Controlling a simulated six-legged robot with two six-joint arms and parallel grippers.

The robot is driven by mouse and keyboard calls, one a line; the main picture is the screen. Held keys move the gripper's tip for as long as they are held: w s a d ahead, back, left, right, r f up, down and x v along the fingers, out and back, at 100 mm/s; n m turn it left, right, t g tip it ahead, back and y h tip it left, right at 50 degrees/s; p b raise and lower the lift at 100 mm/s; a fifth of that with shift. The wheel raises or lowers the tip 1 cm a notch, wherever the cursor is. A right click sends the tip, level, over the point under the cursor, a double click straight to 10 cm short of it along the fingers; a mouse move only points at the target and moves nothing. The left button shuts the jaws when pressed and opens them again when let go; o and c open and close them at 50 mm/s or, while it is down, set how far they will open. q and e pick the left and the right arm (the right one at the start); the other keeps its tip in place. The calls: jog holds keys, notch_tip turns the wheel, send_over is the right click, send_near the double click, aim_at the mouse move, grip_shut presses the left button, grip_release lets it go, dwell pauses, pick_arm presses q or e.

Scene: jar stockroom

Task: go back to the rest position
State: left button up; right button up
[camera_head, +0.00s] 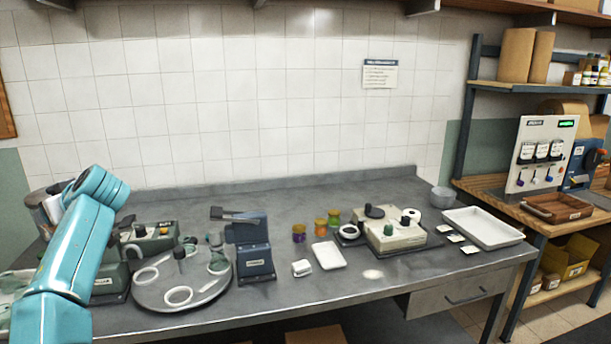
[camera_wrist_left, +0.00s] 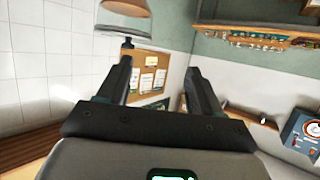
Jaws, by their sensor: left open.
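My left gripper (camera_wrist_left: 160,62) shows in the left wrist view with its two dark fingers spread apart. It is open, and nothing is between the fingers except the distant wall and a cork board (camera_wrist_left: 152,82). In the head view my teal left arm rises at the left side of the bench, and its gripper cannot be made out there. My right arm and right gripper are in neither view.
The grey bench (camera_head: 330,284) carries a round turntable plate (camera_head: 205,293), a dark press (camera_head: 250,247), several small jars, a cream device (camera_head: 395,236) and a white tray (camera_head: 482,228). A shelf rack stands at the right. The air above the bench is clear.

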pick_arm(q)
jog(key=w+d+f+m+t+h+b, duration=0.1)
jog(key=w+d+f+m+h, duration=0.3)
jog(key=f, duration=0.7)
jog(key=w+d+f+m+t+h, duration=0.1)
jog(key=w+d+f+m+h, duration=0.1)
jog(key=w+d+f+m, duration=0.65)
jog(key=s+d+f+n+g+h+b, duration=0.1)
jog(key=s+d+f+h, duration=0.4)
jog(key=f, duration=0.6)
jog(key=s+d+f+g+b, duration=0.1)
jog(key=s+d+f, duration=0.2)
jog(key=d+f, duration=0.55)
jog(key=s+d+f+g+h+b, duration=0.1)
jog(key=s+d+f+h, duration=0.1)
jog(key=s+d+f, duration=0.45)
jog(key=s+d+f+g+h, duration=0.1)
jog(key=s+d+f+h, duration=0.15)
jog(key=s+f, duration=0.7)
jog(key=s+d+f+g+b, duration=0.1)
jog(key=s+d+f, duration=0.1)
jog(key=s, duration=0.9)
jog(key=s+d+f+g, duration=0.2)
jog(key=s+d+f, duration=0.1)
jog(key=s, duration=0.8)
jog(key=shift+s+d+f+h+b, duration=0.25)
jog(key=shift+f+h+b, duration=0.1)
jog(key=shift+f, duration=0.2)
